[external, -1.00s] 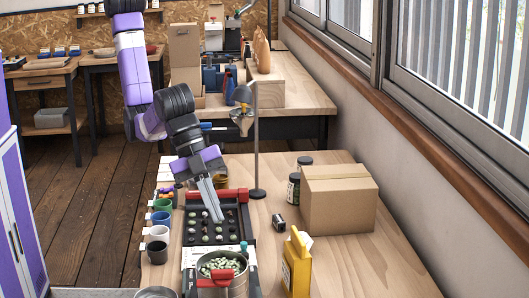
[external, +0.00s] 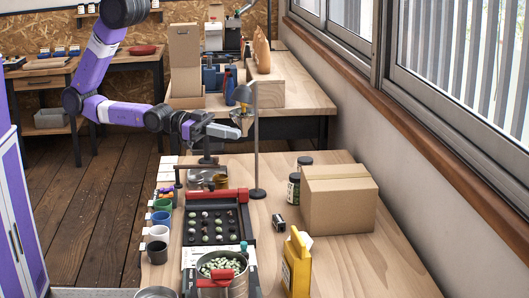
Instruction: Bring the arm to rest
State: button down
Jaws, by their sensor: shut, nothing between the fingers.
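My gripper (external: 224,131) is shut and empty. It is raised above the far end of the wooden table (external: 330,255) and points to the right, roughly level. Its tip is close to the lamp's pole and hanging head in the picture; whether they touch I cannot tell. My purple and black arm comes down from the top left, bends at a low elbow and runs right to the gripper.
The desk lamp (external: 257,160) stands at the table's far side. A black bean tray (external: 213,229), a pot of green beans (external: 221,270), several cups, a yellow carton (external: 296,266) and a cardboard box (external: 339,200) stand on the table. The floor at left is clear.

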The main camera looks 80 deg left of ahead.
jog(key=s+a+f+n+y+b, duration=0.1)
jog(key=s+a+n+y, duration=0.5)
jog(key=s+a, duration=0.8)
jog(key=a+y+b, duration=0.1)
jog(key=a+y, duration=0.1)
jog(key=a, duration=0.1)
jog(key=shift+s+a+f+n+y, duration=0.25)
jog(key=shift+f+n+y, duration=0.05)
jog(key=shift+f+n, duration=0.1)
dwell(1.8)
